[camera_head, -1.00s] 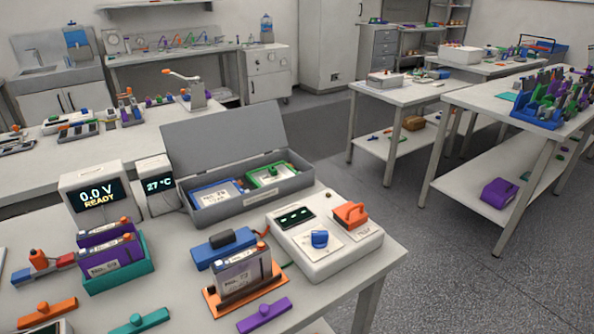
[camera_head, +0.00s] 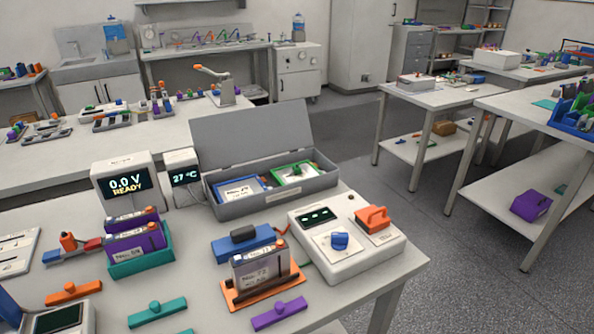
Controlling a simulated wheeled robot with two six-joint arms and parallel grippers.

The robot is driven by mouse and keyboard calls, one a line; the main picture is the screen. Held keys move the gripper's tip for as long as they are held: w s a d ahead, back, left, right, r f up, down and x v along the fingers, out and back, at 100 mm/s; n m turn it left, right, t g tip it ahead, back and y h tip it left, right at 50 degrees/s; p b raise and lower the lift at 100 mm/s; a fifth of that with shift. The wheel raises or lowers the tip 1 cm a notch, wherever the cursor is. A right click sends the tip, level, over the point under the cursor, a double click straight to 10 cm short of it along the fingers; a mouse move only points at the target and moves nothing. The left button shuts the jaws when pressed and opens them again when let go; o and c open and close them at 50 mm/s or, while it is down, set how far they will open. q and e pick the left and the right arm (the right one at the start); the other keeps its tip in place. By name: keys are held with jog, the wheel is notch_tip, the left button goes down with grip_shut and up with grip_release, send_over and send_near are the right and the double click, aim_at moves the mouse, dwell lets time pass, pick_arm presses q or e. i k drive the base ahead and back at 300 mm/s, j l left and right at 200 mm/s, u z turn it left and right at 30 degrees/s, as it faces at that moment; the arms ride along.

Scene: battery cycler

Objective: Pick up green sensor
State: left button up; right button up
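Two green things could be the green sensor, and I cannot tell which. A green-framed piece (camera_head: 295,172) with a small green knob on top lies in the open grey case, on its right side. A teal-green bar (camera_head: 157,311) with a round knob lies flat at the front of the near table. It lies between a similar orange bar (camera_head: 74,292) and a purple bar (camera_head: 279,313). Neither of my grippers shows in the head view.
The grey case (camera_head: 262,204) stands lid up at the back of the table (camera_head: 205,290). A white device (camera_head: 338,265) with a blue knob and orange clamp stands right. A teal holder (camera_head: 142,266) carries purple cells. A grey cell (camera_head: 262,270) stands on an orange base.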

aim_at(297, 169)
jog(key=l+z, duration=0.4)
jog(key=i+l+z, duration=0.35)
jog(key=l, duration=0.25)
jog(key=i+l+z, duration=0.3)
jog(key=l, duration=0.25)
jog(key=i+l+z, duration=0.35)
jog(key=i, duration=0.2)
jog(key=i+u, duration=0.35)
jog(key=i, duration=0.15)
jog(key=i+l+u, duration=0.15)
jog(key=i+u, duration=0.2)
jog(key=i+l+u, duration=0.35)
jog(key=i, duration=0.2)
jog(key=i+j+u, duration=0.2)
jog(key=i+u, duration=0.95)
jog(key=i+l+u, duration=0.2)
jog(key=i+u, duration=0.2)
jog(key=i+l+u, duration=0.1)
jog(key=i+u, duration=0.35)
jog(key=i+l+u, duration=0.15)
jog(key=u, duration=0.3)
jog(key=i+l+u, duration=0.3)
jog(key=u, duration=0.15)
jog(key=i+l+u, duration=0.2)
jog(key=l+u, duration=0.25)
jog(key=j, duration=0.05)
